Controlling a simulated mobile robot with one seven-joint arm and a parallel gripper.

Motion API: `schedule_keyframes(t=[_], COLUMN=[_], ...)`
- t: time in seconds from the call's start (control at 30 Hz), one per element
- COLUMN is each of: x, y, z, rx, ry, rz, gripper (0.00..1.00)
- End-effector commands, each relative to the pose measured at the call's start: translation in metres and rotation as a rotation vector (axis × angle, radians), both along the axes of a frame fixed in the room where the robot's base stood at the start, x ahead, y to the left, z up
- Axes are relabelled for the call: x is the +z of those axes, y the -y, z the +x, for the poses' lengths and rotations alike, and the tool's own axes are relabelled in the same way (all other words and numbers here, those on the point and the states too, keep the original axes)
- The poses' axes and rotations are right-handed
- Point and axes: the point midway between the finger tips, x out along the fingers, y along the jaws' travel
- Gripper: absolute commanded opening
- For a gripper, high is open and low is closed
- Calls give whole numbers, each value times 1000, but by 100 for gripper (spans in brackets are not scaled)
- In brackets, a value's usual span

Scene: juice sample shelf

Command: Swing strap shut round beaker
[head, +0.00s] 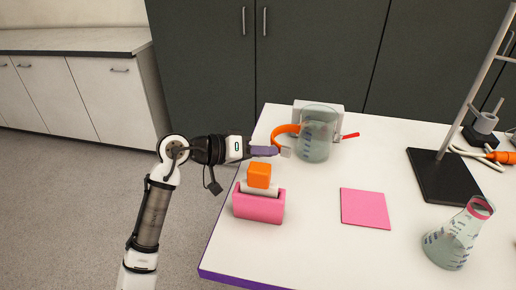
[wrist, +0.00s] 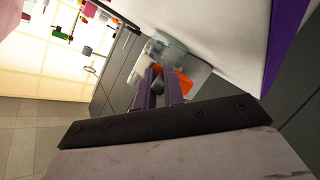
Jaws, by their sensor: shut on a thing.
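A clear beaker (head: 314,142) with blue marks stands on the white table against a pale holder block (head: 338,104). The orange strap (head: 281,131) curves out from the holder on the beaker's left side and does not wrap its front. My gripper (head: 284,151) reaches in from the left with purple fingers, shut on the strap's free end at a small grey tab. The wrist view shows the strap (wrist: 185,82) beside the fingers (wrist: 158,82), with the beaker (wrist: 168,47) beyond. The fingers partly hide the grip. A red piece (head: 350,136) sticks out right of the beaker.
A pink box (head: 259,206) with an orange-topped thing (head: 259,175) stands just in front of my gripper. A pink mat (head: 365,208) lies centre, a flask (head: 455,238) stands front right, and a stand with a black base (head: 450,178) is right. Table is clear between beaker and mat.

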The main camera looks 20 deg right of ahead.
Motion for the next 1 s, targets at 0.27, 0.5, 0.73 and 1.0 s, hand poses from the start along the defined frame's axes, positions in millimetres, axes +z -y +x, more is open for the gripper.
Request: schedule_keyframes(t=[0.27, 0.5, 0.73, 1.0], x=[-1, -1, 0, 1], y=[3, 3, 2, -4], z=[-6, -6, -6, -5], rx=[44, 43, 43, 44], ry=[-2, -2, -1, -1], rz=[-1, -1, -1, -3], gripper=[0, 17, 32, 32])
